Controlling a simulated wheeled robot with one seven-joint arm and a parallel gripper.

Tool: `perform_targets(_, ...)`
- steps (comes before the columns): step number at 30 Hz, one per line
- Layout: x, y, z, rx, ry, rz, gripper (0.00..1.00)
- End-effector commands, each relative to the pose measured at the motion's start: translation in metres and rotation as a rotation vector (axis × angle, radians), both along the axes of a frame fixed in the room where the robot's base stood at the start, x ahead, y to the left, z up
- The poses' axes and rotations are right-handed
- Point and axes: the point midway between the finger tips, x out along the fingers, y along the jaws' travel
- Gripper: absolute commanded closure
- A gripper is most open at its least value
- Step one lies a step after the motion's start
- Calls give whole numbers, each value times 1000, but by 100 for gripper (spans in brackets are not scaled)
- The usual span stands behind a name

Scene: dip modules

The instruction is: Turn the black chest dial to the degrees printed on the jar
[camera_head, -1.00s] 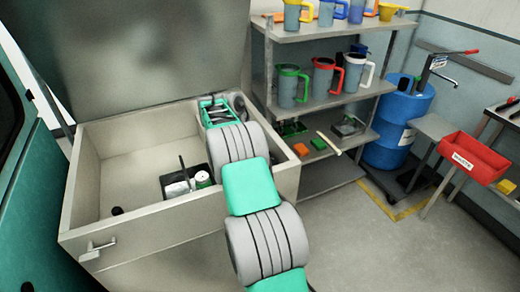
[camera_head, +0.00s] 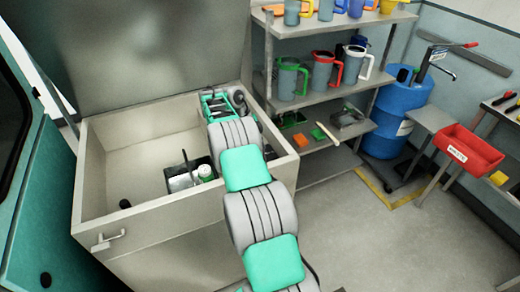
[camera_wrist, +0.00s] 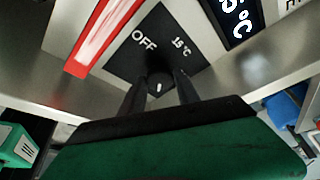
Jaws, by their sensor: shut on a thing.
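In the wrist view the black dial (camera_wrist: 159,84) sits at the lower corner of a black plate (camera_wrist: 130,60) printed "OFF" and "15 °C". A short white mark shows on the dial; its exact setting is hard to tell. My gripper (camera_wrist: 160,76) is shut on the dial, a dark finger on each side. The print on the jar is too small to read. The dial and my fingertips are hidden in the head view.
The raised chest lid (camera_head: 150,50) stands behind. A grey shelf (camera_head: 335,95) with several jugs is to the right, beside a blue drum (camera_head: 398,115) and a red bin (camera_head: 470,148). The wrist view shows part of a black display (camera_wrist: 238,22) with "5 °C".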

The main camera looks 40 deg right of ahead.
Motion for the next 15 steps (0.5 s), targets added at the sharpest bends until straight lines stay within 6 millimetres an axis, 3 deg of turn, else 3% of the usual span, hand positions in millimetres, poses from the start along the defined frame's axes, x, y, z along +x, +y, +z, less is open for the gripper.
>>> perform_targets(1,0,0,0,-1,-1,-2,100)
perform_targets(2,0,0,0,-1,-1,-2,61)
perform_targets(9,0,0,0,0,0,0,42)
perform_targets(15,0,0,0,0,0,0,42)
